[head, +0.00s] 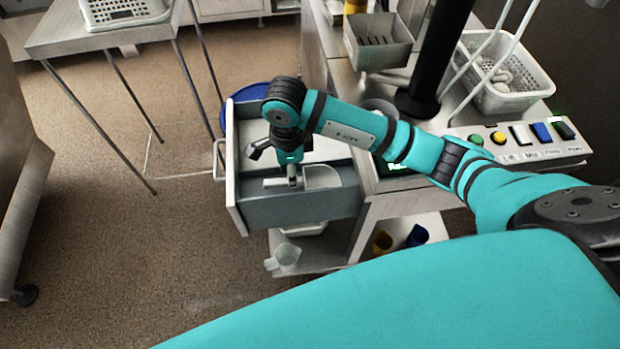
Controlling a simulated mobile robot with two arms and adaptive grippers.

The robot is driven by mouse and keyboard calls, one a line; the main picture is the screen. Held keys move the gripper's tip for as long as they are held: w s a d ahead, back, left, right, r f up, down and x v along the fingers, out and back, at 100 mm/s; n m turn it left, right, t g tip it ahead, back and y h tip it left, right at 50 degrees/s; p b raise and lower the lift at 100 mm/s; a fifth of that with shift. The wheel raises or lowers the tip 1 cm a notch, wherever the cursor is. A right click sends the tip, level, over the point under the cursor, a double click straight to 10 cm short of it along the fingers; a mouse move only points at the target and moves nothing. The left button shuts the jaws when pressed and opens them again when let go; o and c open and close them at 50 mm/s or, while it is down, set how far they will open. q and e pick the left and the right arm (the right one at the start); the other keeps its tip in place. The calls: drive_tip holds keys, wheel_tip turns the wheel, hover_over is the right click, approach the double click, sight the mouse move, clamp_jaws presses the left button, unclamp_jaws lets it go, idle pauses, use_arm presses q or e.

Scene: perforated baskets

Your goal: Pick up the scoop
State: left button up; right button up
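A pale scoop (321,178) lies in the open drawer (310,208), near its front wall. Its wide bowl is on the right and its handle points left. My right gripper (276,166) hangs over the drawer, fingers down, at the handle end of the scoop. One dark finger is spread out to the left, so the gripper looks open. Another fingertip is close above the handle; I cannot tell whether it touches. My wrist hides part of the drawer's inside. My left gripper is not in view.
A counter (345,80) on the right carries a grey bin (378,52), a perforated basket (510,95) and a button panel (520,142). A clear jug (286,255) stands on the low shelf below. A side table (60,35) is at upper left.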

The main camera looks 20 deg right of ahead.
sight(303, 182)
wheel_tip(303, 182, down, 4)
drive_tip(key=shift+d+r+p, duration=0.1)
drive_tip(key=shift+p, duration=0.6)
drive_tip(key=shift+f, duration=0.35)
clamp_jaws()
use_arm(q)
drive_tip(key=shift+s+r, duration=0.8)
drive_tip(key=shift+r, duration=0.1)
